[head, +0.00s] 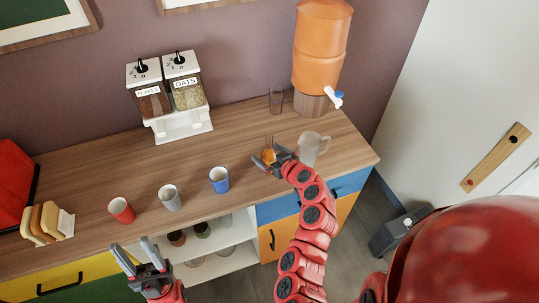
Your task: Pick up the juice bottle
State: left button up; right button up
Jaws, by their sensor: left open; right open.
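A small clear vessel with orange contents (269,152), which looks like the juice bottle, stands on the wooden counter (215,148) near its right end. My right gripper (266,160) is open right at this vessel, and its fingers hide the lower part. I cannot tell whether the fingers touch it. My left gripper (136,255) is open and empty in front of the counter, at the lower left, with its fingers pointing up and apart.
A clear pitcher (313,149) stands just right of my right gripper. An orange dispenser (320,50) and a tall glass (276,99) are behind. Red (121,210), grey (170,198) and blue (219,180) cups line the front edge. A cereal dispenser (182,124) stands at the back.

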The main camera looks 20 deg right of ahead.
jog(key=shift+p+x, duration=0.4)
jog(key=shift+x, duration=0.95)
jog(key=shift+f, duration=0.1)
jog(key=shift+d, duration=0.1)
jog(key=shift+c, duration=0.2)
grip_shut()
